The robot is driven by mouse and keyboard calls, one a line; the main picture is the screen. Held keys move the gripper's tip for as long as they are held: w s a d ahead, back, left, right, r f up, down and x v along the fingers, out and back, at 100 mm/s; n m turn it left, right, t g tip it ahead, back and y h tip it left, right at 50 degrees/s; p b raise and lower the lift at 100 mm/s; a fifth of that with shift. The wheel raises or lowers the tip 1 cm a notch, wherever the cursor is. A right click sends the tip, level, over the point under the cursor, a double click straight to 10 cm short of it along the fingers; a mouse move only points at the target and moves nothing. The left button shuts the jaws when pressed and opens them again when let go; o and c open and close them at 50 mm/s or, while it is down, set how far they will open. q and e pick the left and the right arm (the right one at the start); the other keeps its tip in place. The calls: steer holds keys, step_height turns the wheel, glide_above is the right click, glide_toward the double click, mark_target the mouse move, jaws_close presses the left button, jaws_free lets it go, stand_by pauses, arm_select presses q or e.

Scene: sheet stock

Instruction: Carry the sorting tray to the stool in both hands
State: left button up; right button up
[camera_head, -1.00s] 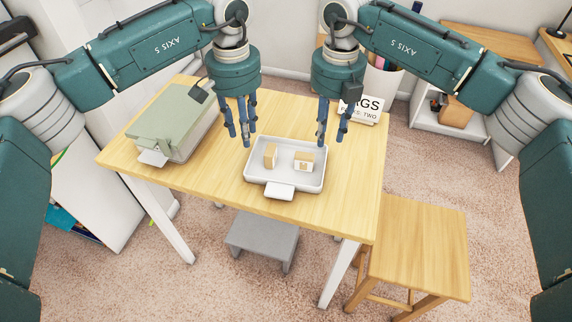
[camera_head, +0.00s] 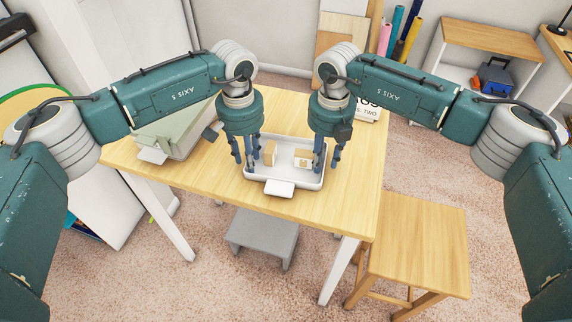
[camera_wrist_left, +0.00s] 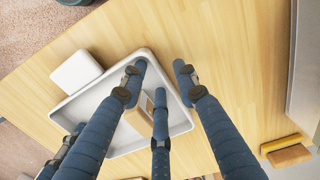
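The white sorting tray (camera_head: 286,169) lies flat on the wooden table (camera_head: 215,190), with two small tan boxes in it, a left one (camera_head: 270,153) and a right one (camera_head: 303,159). A white tab sticks out at its front. My left gripper (camera_head: 246,163) is lowered at the tray's left wall, its fingers spread on both sides of the rim; the left wrist view shows the tray (camera_wrist_left: 93,96) between them. My right gripper (camera_head: 327,166) is lowered at the right wall, fingers apart, contact unclear. A wooden stool (camera_head: 420,240) stands on the floor right of the table.
A grey-green lidded box (camera_head: 172,133) sits on the table's left part. A partly hidden sign (camera_head: 368,110) stands at the back right. A grey step stool (camera_head: 262,232) is under the front edge. The wooden stool's top is bare.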

arm_select(q)
jaws_close()
arm_select(e)
jaws_close()
arm_select(q)
steer(key=shift+r, duration=0.1)
